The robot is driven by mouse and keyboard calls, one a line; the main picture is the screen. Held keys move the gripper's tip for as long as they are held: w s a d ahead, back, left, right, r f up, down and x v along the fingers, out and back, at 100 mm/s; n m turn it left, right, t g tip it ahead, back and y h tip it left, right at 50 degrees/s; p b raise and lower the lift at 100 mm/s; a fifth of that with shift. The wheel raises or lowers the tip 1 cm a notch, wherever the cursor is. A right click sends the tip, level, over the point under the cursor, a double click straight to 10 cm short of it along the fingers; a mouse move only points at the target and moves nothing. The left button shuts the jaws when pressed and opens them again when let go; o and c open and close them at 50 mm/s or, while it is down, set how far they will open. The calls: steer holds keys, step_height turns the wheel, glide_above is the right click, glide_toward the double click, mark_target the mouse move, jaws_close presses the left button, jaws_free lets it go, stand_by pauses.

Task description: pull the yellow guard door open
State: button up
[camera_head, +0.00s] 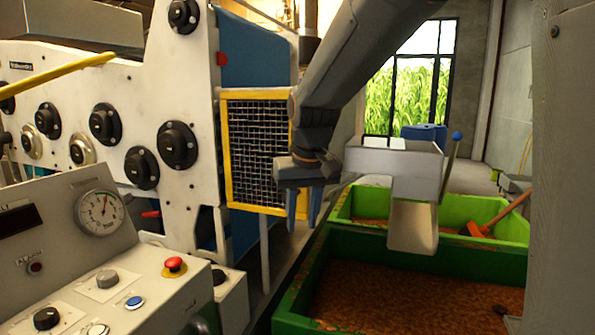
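The yellow guard door (224,150) is a yellow frame with black wire mesh on the side of the white press. It looks closed, roughly flush with the press side. My gripper (303,206) hangs in front of the door's lower right part, with two blue fingers pointing down. My arm and gripper hide the door's right edge, and I see no handle. I cannot tell whether the fingers touch the door.
A control panel (150,295) with gauge and buttons stands at front left. A grey chute (395,170) juts out right of my gripper, above green bins (400,245) of brown material. An orange shovel (497,215) leans in the rear bin. A grey post (563,180) blocks the far right.

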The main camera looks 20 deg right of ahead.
steer(key=w+r+t, duration=0.1)
steer(key=w+r, duration=0.2)
steer(key=r, duration=0.5)
steer(key=w+r, duration=0.3)
steer(key=r, duration=0.5)
steer(key=shift+p+x, duration=0.45)
steer(key=shift+x, duration=3.2)
steer(key=shift+d, duration=0.1)
jaws_close()
